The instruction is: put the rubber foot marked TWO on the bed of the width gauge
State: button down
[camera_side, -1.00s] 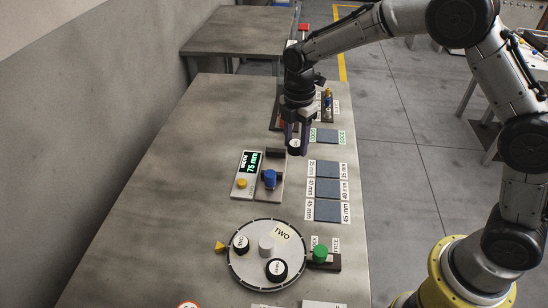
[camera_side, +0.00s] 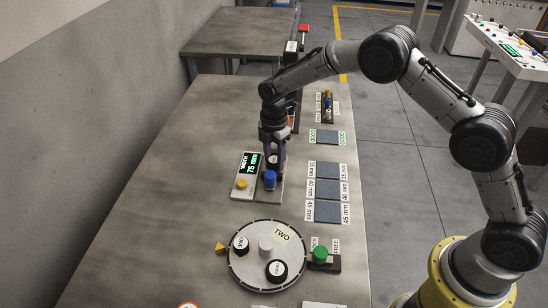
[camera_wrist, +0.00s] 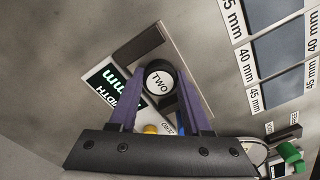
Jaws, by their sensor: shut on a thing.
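The rubber foot marked TWO (camera_wrist: 160,82) is a black round piece with a white top. It is between the two purple fingers of my gripper (camera_wrist: 160,100), which is shut on it. In the side view my gripper (camera_side: 274,156) is over the bed of the width gauge (camera_side: 265,193), with the foot just behind the blue knob (camera_side: 270,180). Whether the foot touches the bed I cannot tell. The gauge's display (camera_side: 250,164) reads 75 mm. In the wrist view the fingers hide part of the bed.
A round turntable (camera_side: 238,277) with two other black feet (camera_side: 240,243) (camera_side: 277,268) stands nearer the camera, beside a green knob (camera_side: 320,254). Dark pads marked in mm (camera_side: 328,188) lie right of the gauge. The table left of the gauge is clear.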

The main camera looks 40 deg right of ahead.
aim_at(274, 159)
jog(key=shift+c, duration=1.8)
grip_release()
jog(key=shift+f, duration=0.1)
notch_tip(274, 159, up, 12)
jog(key=shift+r, duration=0.25)
jog(key=s+d+r+m+t, duration=0.1)
jog(key=s+d+r+m, duration=0.25)
jog(key=s+r, duration=0.4)
jog(key=s+d+r+m+t, duration=0.2)
jog(key=s+r+m, duration=0.3)
jog(key=s+r, duration=0.25)
jog(key=s+d+f+m+t, duration=0.1)
jog(key=s+m, duration=0.4)
jog(key=s, duration=0.6)
jog(key=s+d+f+m+t, duration=0.1)
jog(key=s+d+m, duration=0.1)
jog(key=s+m, duration=0.4)
jog(key=s, duration=0.4)
jog(key=shift+s+d+f+t, duration=0.25)
jog(key=shift+s+d+t, duration=0.05)
jog(key=shift+s, duration=0.05)
